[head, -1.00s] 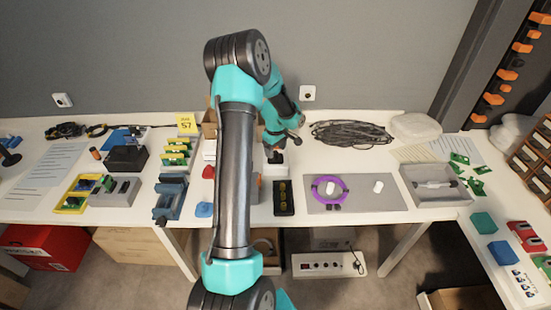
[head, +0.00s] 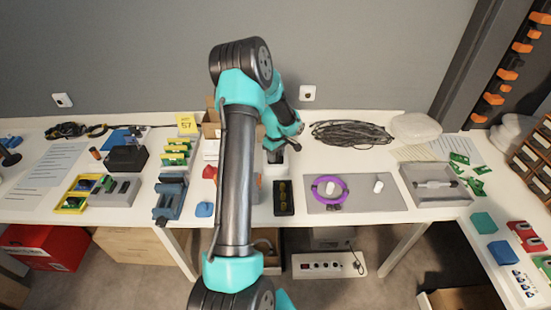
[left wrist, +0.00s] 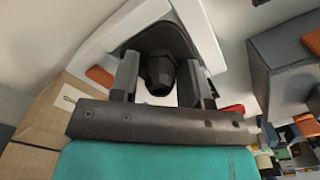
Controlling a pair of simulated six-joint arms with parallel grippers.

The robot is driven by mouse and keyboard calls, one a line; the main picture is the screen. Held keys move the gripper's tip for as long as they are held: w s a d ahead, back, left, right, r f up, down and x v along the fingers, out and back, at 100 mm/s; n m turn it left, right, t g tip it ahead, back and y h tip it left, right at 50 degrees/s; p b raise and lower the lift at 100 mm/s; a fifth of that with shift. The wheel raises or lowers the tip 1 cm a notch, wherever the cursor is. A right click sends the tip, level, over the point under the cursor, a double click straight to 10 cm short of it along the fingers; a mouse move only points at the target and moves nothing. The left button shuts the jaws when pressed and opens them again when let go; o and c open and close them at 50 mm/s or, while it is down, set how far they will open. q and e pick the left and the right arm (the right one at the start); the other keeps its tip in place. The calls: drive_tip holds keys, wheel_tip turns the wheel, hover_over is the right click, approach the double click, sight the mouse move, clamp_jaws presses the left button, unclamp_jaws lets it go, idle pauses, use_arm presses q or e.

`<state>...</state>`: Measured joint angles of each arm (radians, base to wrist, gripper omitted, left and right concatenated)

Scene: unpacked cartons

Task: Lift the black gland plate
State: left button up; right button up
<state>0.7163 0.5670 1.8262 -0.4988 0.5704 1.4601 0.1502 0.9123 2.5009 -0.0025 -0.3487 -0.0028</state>
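The black gland plate (left wrist: 130,46) shows in the left wrist view as a dark plate with a black hexagonal gland (left wrist: 160,73) standing from it, in a white housing (left wrist: 208,35). My left gripper (left wrist: 158,66) is open, with one finger on each side of the gland and narrow gaps visible. In the head view my left gripper (head: 277,156) points down over the white housing (head: 276,171), and it hides the plate there. My right gripper is in neither view.
A black block with olive pieces (head: 283,208) stands just in front of the gripper. A grey mat (head: 385,203) with a purple ring (head: 345,190) lies to its right. A cable coil (head: 350,134) and cardboard carton (head: 211,130) are behind. Blue fixtures (head: 170,197) stand left.

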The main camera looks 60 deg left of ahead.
use_arm(q)
drive_tip(key=c, duration=0.6)
drive_tip(key=shift+r, duration=0.15)
drive_tip(key=shift+r, duration=0.6)
wheel_tip(320, 180, up, 2)
drive_tip(key=s+d, duration=0.3)
drive_tip(key=d, duration=0.1)
drive_tip(key=s+d+r, duration=0.1)
drive_tip(key=s+d, duration=0.1)
drive_tip(key=d, duration=0.3)
drive_tip(key=s+d, duration=0.3)
drive_tip(key=d, duration=0.1)
drive_tip(key=shift+s+d+r, duration=0.25)
drive_tip(key=shift+s, duration=0.05)
